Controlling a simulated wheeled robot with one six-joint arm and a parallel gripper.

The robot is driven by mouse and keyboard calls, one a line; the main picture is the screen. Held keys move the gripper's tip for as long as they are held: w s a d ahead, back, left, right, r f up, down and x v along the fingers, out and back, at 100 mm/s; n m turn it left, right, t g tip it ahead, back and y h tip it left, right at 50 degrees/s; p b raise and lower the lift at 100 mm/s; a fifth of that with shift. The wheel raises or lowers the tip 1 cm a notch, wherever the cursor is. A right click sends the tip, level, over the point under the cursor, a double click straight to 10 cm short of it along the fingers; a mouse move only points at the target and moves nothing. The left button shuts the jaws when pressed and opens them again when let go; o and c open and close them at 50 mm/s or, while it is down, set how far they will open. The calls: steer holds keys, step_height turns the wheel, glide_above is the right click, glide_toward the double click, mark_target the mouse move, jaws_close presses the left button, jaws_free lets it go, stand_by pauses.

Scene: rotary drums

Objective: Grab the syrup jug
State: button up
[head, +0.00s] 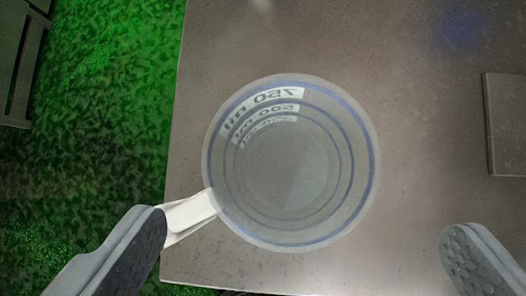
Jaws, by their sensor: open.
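The syrup jug (290,165) is a clear, round measuring jug with blue rings and volume marks, seen from above in the head view. It stands on a grey table near the table's left edge and looks empty. Its white handle (190,213) points to the lower left. My gripper (304,245) is open, with one finger on each side of the lower part of the picture. The left finger overlaps the handle's end in the picture; I cannot tell whether they touch. The right finger is apart from the jug.
The grey table (430,120) is bare around the jug. A flat grey plate or block (508,125) lies at the right edge. Green patterned floor (100,110) shows beyond the table's left edge, with a dark grey structure (18,65) at the upper left.

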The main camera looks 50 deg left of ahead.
steer(key=x, duration=0.7)
steer(key=shift+s+a+f, duration=0.15)
steer(key=shift+s+a, duration=0.1)
steer(key=shift+s, duration=0.1)
steer(key=shift+c, duration=0.4)
steer(key=c, duration=1.3)
